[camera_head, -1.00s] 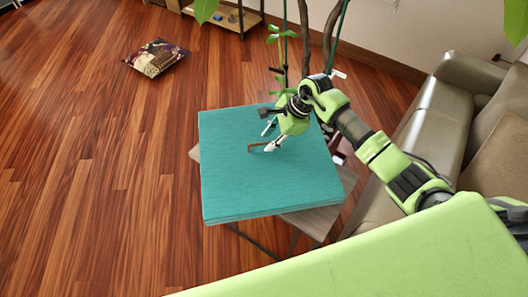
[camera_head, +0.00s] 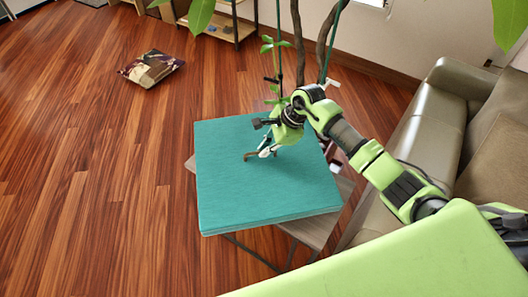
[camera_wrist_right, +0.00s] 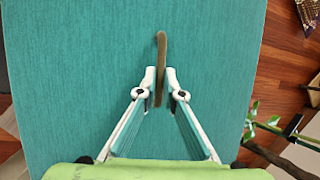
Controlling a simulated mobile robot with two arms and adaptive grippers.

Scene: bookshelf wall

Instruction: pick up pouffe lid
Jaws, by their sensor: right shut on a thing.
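The pouffe lid (camera_head: 262,190) is a flat teal square with a small brown strap handle (camera_head: 249,156) near its middle. It sits over a low wooden table (camera_head: 318,228), whose top and legs show below it; I cannot tell if the two touch. My right gripper (camera_head: 264,153) is over the lid, shut on the strap. In the right wrist view the fingertips (camera_wrist_right: 161,78) close around the brown strap (camera_wrist_right: 161,50), with the teal lid (camera_wrist_right: 70,70) filling most of the view. My left gripper is not in view.
A beige sofa (camera_head: 430,140) stands on the right, close to my right arm. A potted plant's stems (camera_head: 300,50) rise behind the lid. A patterned cushion (camera_head: 152,68) lies on the wooden floor (camera_head: 90,180). The floor on the left is clear.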

